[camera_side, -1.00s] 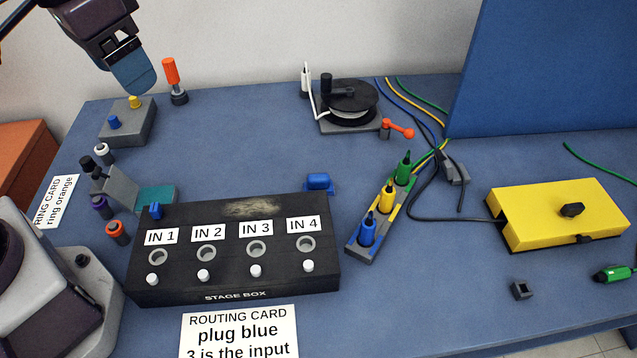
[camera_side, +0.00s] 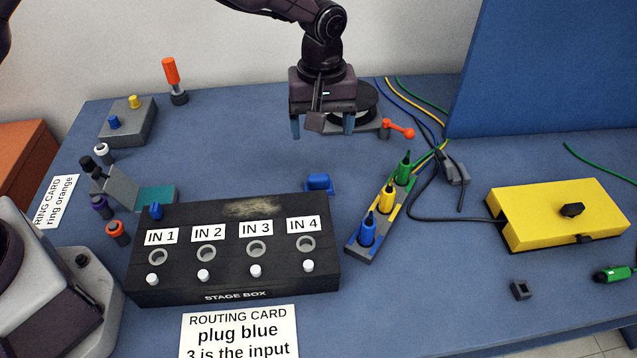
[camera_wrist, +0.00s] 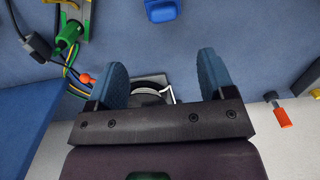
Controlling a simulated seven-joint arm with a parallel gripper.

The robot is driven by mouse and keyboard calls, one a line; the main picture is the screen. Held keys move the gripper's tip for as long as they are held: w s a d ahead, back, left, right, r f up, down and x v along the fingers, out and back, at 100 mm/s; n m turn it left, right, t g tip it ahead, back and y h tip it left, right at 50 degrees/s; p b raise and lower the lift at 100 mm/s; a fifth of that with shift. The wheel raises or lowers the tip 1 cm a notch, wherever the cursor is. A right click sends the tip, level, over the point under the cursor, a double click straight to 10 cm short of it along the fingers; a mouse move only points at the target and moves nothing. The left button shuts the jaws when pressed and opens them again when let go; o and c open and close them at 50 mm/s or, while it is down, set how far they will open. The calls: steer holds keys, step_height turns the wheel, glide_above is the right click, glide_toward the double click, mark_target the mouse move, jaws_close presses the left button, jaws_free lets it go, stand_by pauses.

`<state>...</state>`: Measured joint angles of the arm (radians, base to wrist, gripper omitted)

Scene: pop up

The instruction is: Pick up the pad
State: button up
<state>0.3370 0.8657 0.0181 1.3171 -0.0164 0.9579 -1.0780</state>
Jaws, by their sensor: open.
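No object is labelled as the pad, and I cannot tell for certain which thing it is. A small blue block (camera_side: 318,181) lies on the table just behind the stage box (camera_side: 180,285); it also shows at the top of the wrist view (camera_wrist: 162,10). A flat teal piece (camera_side: 158,196) lies by a grey block behind the box's left end. My gripper (camera_side: 322,128) is open and empty, pointing down above the table, behind the blue block and in front of the cable reel (camera_side: 368,104). Its two blue fingers stand apart in the wrist view (camera_wrist: 164,72).
A rack (camera_side: 352,247) of blue, yellow and green plugs stands right of the stage box. A yellow pedal box (camera_side: 540,230) with a cable lies further right. A blue panel (camera_side: 560,70) rises at the back right. An orange-topped post (camera_side: 170,72) stands back left.

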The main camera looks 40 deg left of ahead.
mark_target(318, 176)
steer(key=f, duration=1.3)
steer(key=shift+s+a, duration=0.15)
steer(key=shift+s, duration=0.05)
steer(key=c, duration=1)
